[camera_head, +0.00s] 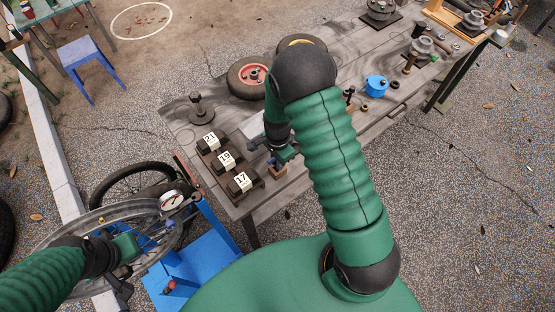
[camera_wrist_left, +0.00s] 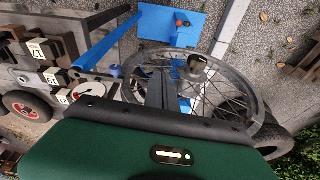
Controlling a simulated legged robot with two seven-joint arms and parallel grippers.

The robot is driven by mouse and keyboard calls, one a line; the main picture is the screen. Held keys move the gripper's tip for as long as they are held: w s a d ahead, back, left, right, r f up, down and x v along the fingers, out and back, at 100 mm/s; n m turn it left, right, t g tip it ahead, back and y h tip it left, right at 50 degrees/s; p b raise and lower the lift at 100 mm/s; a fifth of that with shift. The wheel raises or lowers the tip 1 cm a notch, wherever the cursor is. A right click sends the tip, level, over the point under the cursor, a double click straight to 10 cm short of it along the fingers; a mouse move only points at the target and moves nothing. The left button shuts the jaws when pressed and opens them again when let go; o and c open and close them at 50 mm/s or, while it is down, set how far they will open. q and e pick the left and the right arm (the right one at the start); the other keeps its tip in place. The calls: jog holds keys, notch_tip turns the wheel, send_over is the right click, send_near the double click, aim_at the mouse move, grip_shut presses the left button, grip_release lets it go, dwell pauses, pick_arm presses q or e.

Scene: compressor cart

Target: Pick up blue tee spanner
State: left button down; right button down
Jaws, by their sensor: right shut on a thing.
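My right gripper (camera_head: 279,156) is over the near left part of the workbench, to the right of the numbered blocks. It is shut on what looks like the blue tee spanner (camera_head: 271,162). Only a small blue part shows at the jaws; the rest is hidden by the gripper and arm. A small wooden block (camera_head: 277,172) is just below the jaws. My left gripper (camera_head: 121,284) is at the lower left, in front of the spoked wheel. Its dark fingers (camera_wrist_left: 168,92) also show in the left wrist view; whether they are apart is unclear.
The grey workbench (camera_head: 235,200) carries blocks marked 21, 19 and 17 (camera_head: 240,183), a red-hubbed wheel (camera_head: 250,76) and a blue pot (camera_head: 376,86). A blue cart (camera_head: 190,265) with a gauge (camera_head: 171,200) and a spoked wheel (camera_head: 60,245) stand at the left.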

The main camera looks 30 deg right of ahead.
jog(key=shift+r, duration=0.6)
notch_tip(320, 180, up, 3)
jog(key=shift+w+f, duration=0.1)
jog(key=shift+f, duration=0.1)
jog(key=s+a, duration=0.3)
jog(key=s, duration=0.4)
jog(key=s+a+r+p, duration=0.1)
jog(key=s+a, duration=0.3)
jog(key=s, duration=0.3)
jog(key=shift+s, duration=0.3)
jog(key=shift+r, duration=0.1)
